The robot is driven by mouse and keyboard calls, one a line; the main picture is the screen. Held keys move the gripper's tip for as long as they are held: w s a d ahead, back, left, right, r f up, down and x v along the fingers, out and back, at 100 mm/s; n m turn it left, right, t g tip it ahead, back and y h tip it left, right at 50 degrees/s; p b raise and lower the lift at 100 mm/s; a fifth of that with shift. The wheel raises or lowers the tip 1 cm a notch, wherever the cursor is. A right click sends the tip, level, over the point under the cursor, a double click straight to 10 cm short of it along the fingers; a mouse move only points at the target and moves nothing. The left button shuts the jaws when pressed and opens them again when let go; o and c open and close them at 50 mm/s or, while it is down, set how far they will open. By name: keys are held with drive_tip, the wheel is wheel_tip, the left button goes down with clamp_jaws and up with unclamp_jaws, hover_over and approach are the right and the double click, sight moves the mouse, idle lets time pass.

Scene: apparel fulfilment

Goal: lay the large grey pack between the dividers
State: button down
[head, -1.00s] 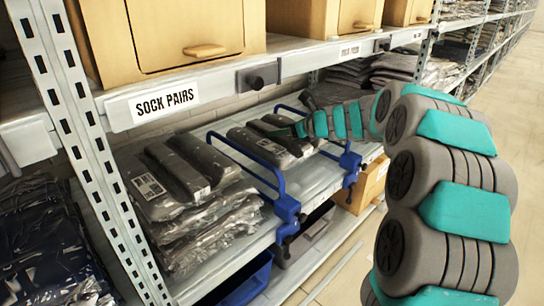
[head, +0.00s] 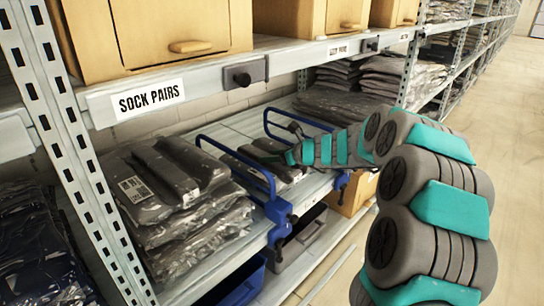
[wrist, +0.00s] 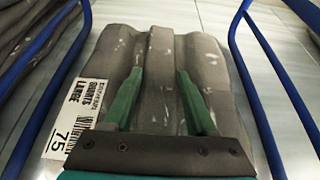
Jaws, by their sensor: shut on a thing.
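The large grey pack (wrist: 205,60) shows in the wrist view with a white label reading LARGE and 75 on its left side. My gripper (wrist: 159,85) is shut on its raised middle ridge, one green finger on each side. The pack is between two blue dividers, the left divider (wrist: 52,75) and the right divider (wrist: 246,75), with shelf showing to its right. In the head view my gripper (head: 290,157) and the pack (head: 262,158) are between the left divider (head: 268,180) and the right divider (head: 268,122). I cannot tell whether its underside touches the shelf.
A stack of grey packs (head: 170,210) lies left of the left divider. More packs (head: 335,103) lie beyond the right divider. Yellow bins (head: 175,30) and the SOCK PAIRS label rail (head: 210,83) overhang the shelf (head: 230,130). A perforated upright (head: 75,150) stands at left.

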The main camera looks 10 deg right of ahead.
drive_tip(key=shift+c, duration=1)
unclamp_jaws()
drive_tip(key=shift+d+r, duration=0.1)
drive_tip(key=shift+r, duration=0.05)
drive_tip(key=p+v, duration=0.1)
drive_tip(key=v, duration=1)
drive_tip(key=shift+s+d+r, duration=0.15)
drive_tip(key=shift+s, duration=0.2)
